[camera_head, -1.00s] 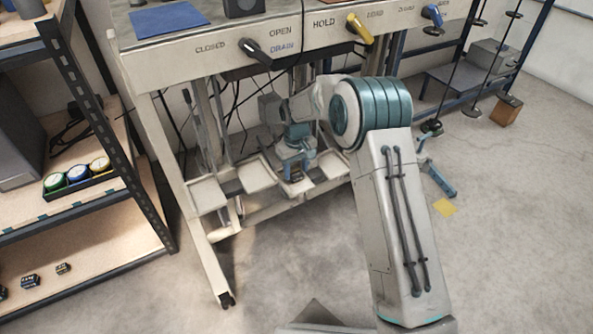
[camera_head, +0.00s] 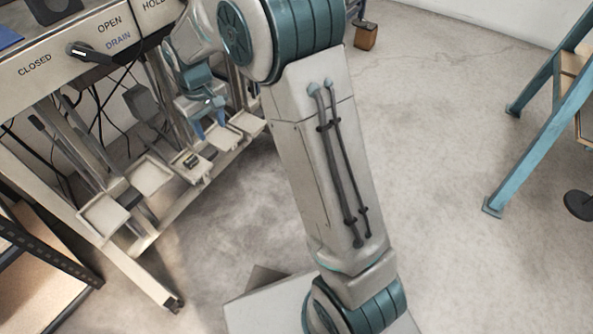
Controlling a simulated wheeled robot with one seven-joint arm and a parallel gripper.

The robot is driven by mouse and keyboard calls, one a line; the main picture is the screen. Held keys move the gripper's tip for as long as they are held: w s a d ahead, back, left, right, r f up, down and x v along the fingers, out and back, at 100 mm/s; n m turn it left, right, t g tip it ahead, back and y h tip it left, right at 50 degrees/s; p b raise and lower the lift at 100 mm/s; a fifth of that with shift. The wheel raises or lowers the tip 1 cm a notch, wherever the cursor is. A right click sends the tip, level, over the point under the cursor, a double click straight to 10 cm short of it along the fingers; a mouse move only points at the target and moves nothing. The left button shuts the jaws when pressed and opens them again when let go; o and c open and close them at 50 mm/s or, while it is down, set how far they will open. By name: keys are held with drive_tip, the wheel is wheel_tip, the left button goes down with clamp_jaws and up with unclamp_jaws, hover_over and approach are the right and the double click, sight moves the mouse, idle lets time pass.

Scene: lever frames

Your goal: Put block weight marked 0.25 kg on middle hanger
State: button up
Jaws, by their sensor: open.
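A small dark block weight (camera_head: 192,161) sits on the middle hanger (camera_head: 181,169), a pale tray in the row of several trays under the bench. Its marking is too small to read. My gripper (camera_head: 212,131) is open and empty, with blue fingers pointing down. In the picture it is above and slightly right of the block, apart from it. Part of the gripper's wrist overlaps the hanger rods behind.
Other hanger trays flank the middle one, two to the left (camera_head: 104,215) and others to the right (camera_head: 246,122). The bench panel has a black drain lever (camera_head: 88,52). A dark shelf (camera_head: 48,270) stands lower left, a blue frame (camera_head: 537,124) at right.

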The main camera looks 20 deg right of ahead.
drive_tip(key=s+d+r+m, duration=0.2)
drive_tip(key=s+d, duration=0.4)
drive_tip(key=s, duration=0.6)
drive_tip(key=s+d+r+m, duration=0.3)
drive_tip(key=s+d, duration=0.4)
drive_tip(key=s, duration=0.6)
drive_tip(key=shift+s+d+t, duration=0.15)
drive_tip(key=shift+t, duration=0.25)
